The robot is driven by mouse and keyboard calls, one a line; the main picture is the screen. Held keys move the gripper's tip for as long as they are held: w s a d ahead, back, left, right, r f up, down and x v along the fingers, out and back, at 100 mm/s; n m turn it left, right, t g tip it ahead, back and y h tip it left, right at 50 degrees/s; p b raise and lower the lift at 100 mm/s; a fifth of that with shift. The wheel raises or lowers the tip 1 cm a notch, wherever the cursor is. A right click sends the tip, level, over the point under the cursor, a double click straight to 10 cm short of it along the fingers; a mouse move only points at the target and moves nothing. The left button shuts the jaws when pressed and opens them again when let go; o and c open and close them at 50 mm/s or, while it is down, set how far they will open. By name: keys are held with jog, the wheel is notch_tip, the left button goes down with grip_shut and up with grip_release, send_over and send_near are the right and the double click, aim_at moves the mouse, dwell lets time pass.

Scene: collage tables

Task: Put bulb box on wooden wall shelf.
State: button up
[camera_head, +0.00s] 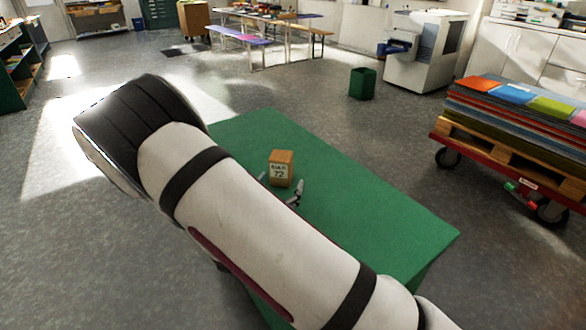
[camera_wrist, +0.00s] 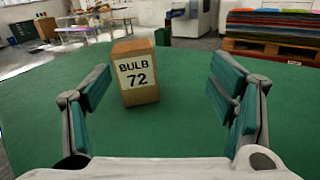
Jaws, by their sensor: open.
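The bulb box (camera_head: 281,168) is a small brown box standing upright on a green table (camera_head: 372,215). In the wrist view the bulb box (camera_wrist: 136,75) has a white label reading BULB 72. My gripper (camera_wrist: 162,84) is open, with its green-padded fingers either side of the view. The box is ahead and between them, nearer the left finger, with no contact visible. In the head view my arm hides most of the gripper; parts of its fingers show beside the box. No wooden wall shelf can be identified for certain; a shelf unit (camera_head: 97,20) stands at the far back left.
A cart (camera_head: 480,150) loaded with coloured sheets on a pallet stands at the right. A green bin (camera_head: 362,83) and a printer-like machine (camera_head: 425,55) are behind. Benches and a work table stand at the back. Grey floor left and behind the green table is open.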

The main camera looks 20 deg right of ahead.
aim_at(281, 156)
jog(key=f+n, duration=0.1)
jog(key=a+f+n+t+y, duration=0.1)
jog(key=f, duration=0.1)
jog(key=w+a+f+n+y, duration=0.1)
jog(key=shift+w+f, duration=0.1)
jog(key=shift+f, duration=0.05)
jog(key=b+x, duration=0.1)
jog(key=x, duration=0.7)
jog(key=shift+w+a, duration=0.15)
jog(key=shift+b+x, duration=0.65)
jog(key=shift+x, duration=2.15)
jog(key=shift+a+r, duration=0.1)
jog(key=shift+r, duration=0.15)
jog(key=c, duration=1.4)
jog(key=shift+r, duration=0.4)
notch_tip(281, 156, up, 3)
jog(key=shift+r+p, duration=0.1)
jog(key=shift+p, duration=0.45)
jog(key=s+p, duration=0.2)
jog(key=s, duration=1.3)
jog(key=s+r+p, duration=0.3)
jog(key=r+p, duration=0.1)
jog(key=s+r+p, duration=0.6)
jog(key=r+p, duration=0.1)
jog(key=shift+s+a+r+p, duration=0.1)
jog(key=shift+s+r+p, duration=0.15)
jog(key=shift+r+p, duration=0.1)
